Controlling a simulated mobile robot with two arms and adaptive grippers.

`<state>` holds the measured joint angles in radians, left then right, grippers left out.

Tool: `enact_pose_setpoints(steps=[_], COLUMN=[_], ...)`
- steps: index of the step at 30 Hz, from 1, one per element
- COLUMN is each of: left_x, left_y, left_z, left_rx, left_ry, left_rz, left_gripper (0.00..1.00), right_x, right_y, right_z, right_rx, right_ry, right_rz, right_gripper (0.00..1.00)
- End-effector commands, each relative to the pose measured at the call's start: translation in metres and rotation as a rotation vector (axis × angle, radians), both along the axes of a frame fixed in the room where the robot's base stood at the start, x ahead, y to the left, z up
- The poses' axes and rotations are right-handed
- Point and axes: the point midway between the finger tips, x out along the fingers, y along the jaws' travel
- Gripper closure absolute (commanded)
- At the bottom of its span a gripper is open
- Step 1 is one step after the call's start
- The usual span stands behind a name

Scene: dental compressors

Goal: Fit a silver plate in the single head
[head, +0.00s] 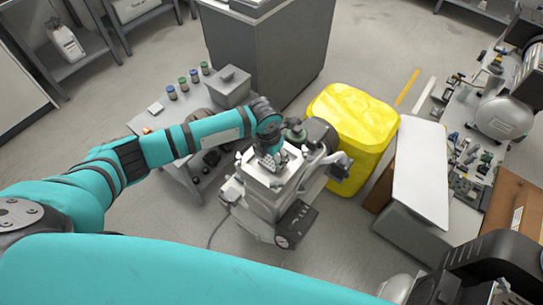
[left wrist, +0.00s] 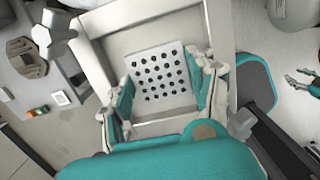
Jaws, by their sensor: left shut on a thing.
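The silver plate (left wrist: 160,75), a pale square with rows of dark holes, lies between the two fingers of my left gripper (left wrist: 163,92). The fingers are shut on it at its sides. In the head view my left gripper (head: 270,160) is over the top of the machine (head: 262,200) with the single head. In the left wrist view the plate shows inside the pale rectangular frame of the head (left wrist: 222,30); I cannot tell whether it touches the floor of the recess. My right gripper (left wrist: 302,80) shows small at the right edge of the left wrist view, its fingers apart and empty.
A grey side table (head: 178,125) with small jars and a grey box (head: 230,86) stands left of the machine. A yellow wrapped block (head: 352,125) stands close on its right. A white-topped bench (head: 421,170) is further right. Open floor lies in front of the machine.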

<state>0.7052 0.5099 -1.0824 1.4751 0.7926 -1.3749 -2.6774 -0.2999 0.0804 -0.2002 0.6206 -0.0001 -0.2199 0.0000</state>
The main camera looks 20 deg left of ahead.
Motion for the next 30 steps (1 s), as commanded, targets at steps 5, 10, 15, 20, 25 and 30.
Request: enact_pose_setpoints(steps=[5, 10, 15, 20, 25, 30], left_x=[0.0005, 0.0005, 0.0005, 0.0004, 0.0003, -0.0002], left_y=[-0.0002, -0.0003, -0.0003, -0.0002, -0.0002, -0.0003], left_z=[-0.0009, -0.0012, -0.0012, -0.0014, -0.0015, -0.0018], left_rx=[0.0, 0.0, 0.0, 0.0, -0.001, -0.001], left_ry=[-0.001, -0.001, -0.001, -0.001, 0.0, 0.001], left_rz=[0.0, 0.0, 0.0, 0.0, 0.0, 0.0], left_gripper=[0.8, 0.8, 0.32, 0.16, 0.16, 0.04], right_x=[0.0002, 0.0002, 0.0002, 0.0002, 0.0001, 0.0], right_y=[0.0008, 0.0011, 0.0011, 0.0011, 0.0011, 0.001], right_z=[0.0022, 0.0018, 0.0018, 0.0018, 0.0018, 0.0017], right_rx=[0.001, 0.001, 0.001, 0.001, 0.001, 0.001], right_ry=[0.0, 0.0, 0.0, 0.0, 0.0, 0.0], right_rz=[0.0, 0.0, 0.0, 0.0, -0.001, -0.001], right_gripper=[0.6, 0.6, 0.6, 0.6, 0.6, 0.6])
